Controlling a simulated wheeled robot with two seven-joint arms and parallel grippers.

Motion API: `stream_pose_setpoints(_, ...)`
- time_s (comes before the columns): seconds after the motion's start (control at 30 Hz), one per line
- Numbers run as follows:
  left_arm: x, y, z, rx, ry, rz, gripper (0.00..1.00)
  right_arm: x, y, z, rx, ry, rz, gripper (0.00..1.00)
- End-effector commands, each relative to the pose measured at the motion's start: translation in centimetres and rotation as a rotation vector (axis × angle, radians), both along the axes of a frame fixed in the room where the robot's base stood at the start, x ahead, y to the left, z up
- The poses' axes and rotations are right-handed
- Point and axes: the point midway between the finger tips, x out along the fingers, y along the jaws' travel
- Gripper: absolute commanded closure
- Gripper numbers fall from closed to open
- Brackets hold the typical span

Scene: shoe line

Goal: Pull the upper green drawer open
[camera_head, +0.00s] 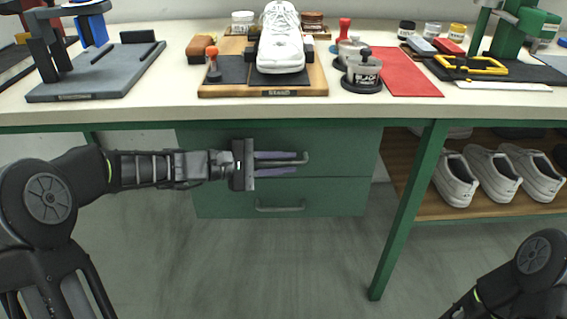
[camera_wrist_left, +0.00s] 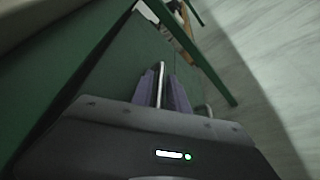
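The upper green drawer (camera_head: 345,150) is under the bench, its front flush with the lower drawer's front. Its metal bar handle (camera_head: 305,159) also shows in the left wrist view (camera_wrist_left: 161,84). My left gripper (camera_head: 296,163) is at this handle, its two purple fingers above and below the bar. In the left wrist view the fingers (camera_wrist_left: 163,88) lie on either side of the bar. A gap shows between the fingers, so the gripper looks open around the handle; contact is not clear. Of my right arm, only part shows at the lower right; its gripper is out of view.
The lower green drawer (camera_head: 335,198) with its own handle (camera_head: 280,208) is just below. A green bench leg (camera_head: 408,210) stands to the right, beside a shelf (camera_head: 425,205) with white shoes (camera_head: 497,175). The bench top (camera_head: 185,85) holds a shoe and tools. The floor in front is clear.

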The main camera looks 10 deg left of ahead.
Motion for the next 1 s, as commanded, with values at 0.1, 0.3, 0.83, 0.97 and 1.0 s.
stream_pose_setpoints(0.1,-0.02,0.02,0.02,0.000,0.000,0.000,0.84,0.00,0.01,0.00,0.000,0.000,0.000,0.64)
stream_pose_setpoints(0.3,-0.03,0.04,0.02,0.000,0.000,0.000,1.00,-0.01,0.01,0.00,0.000,0.000,0.000,0.64)
stream_pose_setpoints(0.83,-0.04,0.05,0.00,0.000,0.000,0.000,1.00,-0.01,0.00,0.00,0.000,0.000,0.000,0.64)
stream_pose_setpoints(0.97,-0.04,0.05,0.00,0.000,0.000,0.000,1.00,-0.01,0.01,0.00,0.000,0.000,0.000,0.64)
stream_pose_setpoints(1.0,-0.04,0.05,0.00,0.000,0.000,0.000,1.00,-0.01,0.00,0.00,0.000,0.000,0.000,0.64)
